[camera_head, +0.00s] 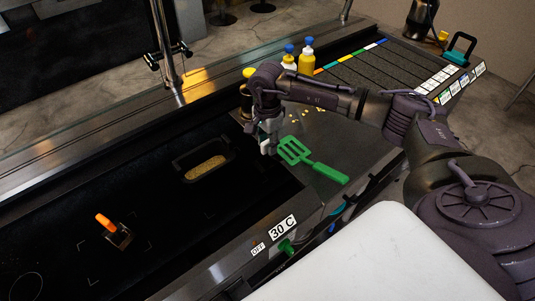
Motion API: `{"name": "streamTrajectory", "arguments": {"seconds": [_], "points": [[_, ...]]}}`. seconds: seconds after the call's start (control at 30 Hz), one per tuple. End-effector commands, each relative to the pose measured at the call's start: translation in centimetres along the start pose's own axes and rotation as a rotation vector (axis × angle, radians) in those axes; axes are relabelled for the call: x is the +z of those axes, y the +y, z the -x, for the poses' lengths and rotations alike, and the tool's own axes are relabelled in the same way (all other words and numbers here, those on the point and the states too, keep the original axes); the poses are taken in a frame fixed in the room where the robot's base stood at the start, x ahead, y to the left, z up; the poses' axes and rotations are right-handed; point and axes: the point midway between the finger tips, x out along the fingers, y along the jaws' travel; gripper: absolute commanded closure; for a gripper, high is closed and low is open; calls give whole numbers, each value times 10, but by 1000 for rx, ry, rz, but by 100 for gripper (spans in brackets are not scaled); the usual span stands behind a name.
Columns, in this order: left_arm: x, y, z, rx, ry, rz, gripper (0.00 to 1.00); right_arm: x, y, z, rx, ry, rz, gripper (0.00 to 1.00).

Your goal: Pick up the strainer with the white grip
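My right gripper (267,147) is near the middle of the view, pointing down over the edge between the dark cooktop and the grey metal counter. A small whitish patch shows at its fingers, which may be the strainer's white grip; it is too small to be sure. I cannot tell whether the fingers are closed on it. A dark rectangular basket or pan (231,157) holding yellowish food (206,168) sits on the cooktop to the left of the gripper. I cannot tell whether it is part of the strainer. My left gripper is not in view.
A green slotted spatula (311,161) lies just right of the gripper. An orange-handled tool (106,222) stands on the cooktop at left. Yellow bottles (306,62) stand behind my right arm. A raised metal ledge (190,108) runs behind the cooktop. The cooktop's front left is clear.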

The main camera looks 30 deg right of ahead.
Motion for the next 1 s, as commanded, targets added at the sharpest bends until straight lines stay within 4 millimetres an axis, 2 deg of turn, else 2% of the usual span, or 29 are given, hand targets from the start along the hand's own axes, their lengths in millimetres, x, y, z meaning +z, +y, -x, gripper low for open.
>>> {"name": "streamTrajectory", "arguments": {"seconds": [0.03, 0.17, 0.2, 0.73, 0.87, 1.0], "points": [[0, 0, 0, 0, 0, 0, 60, 0, 0, 0, 0, 0, 0, 78], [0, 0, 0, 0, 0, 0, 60, 0, 0, 0, 0, 0, 0, 99], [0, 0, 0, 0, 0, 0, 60, 0, 0, 0, 0, 0, 0, 100], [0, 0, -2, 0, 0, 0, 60, 0, -1, 4, -3, -1, 0, 100], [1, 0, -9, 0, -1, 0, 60, 0, -1, 14, -4, -1, 1, 100], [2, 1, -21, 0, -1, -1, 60, 0, -2, 37, -8, 0, 1, 100]]}}
